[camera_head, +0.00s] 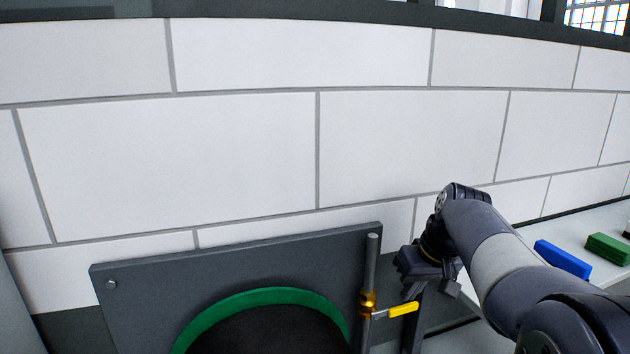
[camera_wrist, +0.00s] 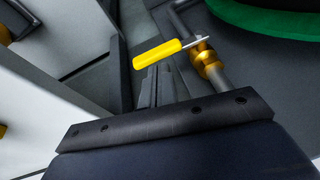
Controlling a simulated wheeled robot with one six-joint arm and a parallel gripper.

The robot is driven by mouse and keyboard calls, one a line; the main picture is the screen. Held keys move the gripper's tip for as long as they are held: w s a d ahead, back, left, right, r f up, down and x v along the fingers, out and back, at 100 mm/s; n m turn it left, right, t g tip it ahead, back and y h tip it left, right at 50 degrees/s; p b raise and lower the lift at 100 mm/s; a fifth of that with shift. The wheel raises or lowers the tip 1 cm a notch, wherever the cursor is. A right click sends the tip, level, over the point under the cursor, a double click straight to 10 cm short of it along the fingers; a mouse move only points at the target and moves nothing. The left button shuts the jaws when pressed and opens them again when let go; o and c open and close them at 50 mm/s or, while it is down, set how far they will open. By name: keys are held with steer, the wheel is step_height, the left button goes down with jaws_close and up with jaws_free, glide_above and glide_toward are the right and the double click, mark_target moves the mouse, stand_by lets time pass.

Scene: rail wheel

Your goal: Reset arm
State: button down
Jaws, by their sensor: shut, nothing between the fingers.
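My arm reaches in from the lower right in the head view. My gripper (camera_head: 408,290) is beside the right edge of a dark grey panel, near a brass valve (camera_head: 367,303) with a yellow handle (camera_head: 403,310) on a vertical grey pipe (camera_head: 371,262). In the wrist view my gripper (camera_wrist: 158,78) is shut and empty; its narrow fingers lie just below the yellow handle (camera_wrist: 157,53). The brass valve (camera_wrist: 207,65) is to their right. I cannot tell whether the fingers touch the handle.
The dark grey panel (camera_head: 240,254) carries a green ring (camera_head: 262,297) around a dark disc. A blue block (camera_head: 562,259) and a green block (camera_head: 607,248) lie on a light shelf at the right. A white tiled wall (camera_head: 230,150) stands behind; the space before it above the panel is clear.

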steer(key=shift+w+d+f+b, duration=0.2)
steer(key=shift+d+f+b, duration=0.15)
steer(key=shift+d+f, duration=0.5)
steer(key=s+a+r+t+h+b, duration=0.1)
steer(key=a+r+h+b, duration=0.1)
steer(key=a+r+h, duration=0.1)
steer(key=shift+s+a+r+n+b, duration=0.25)
steer(key=shift+a+r+n+b, duration=0.1)
steer(key=shift+a+r, duration=0.55)
steer(key=shift+a+h, duration=0.1)
steer(key=shift+h, duration=0.2)
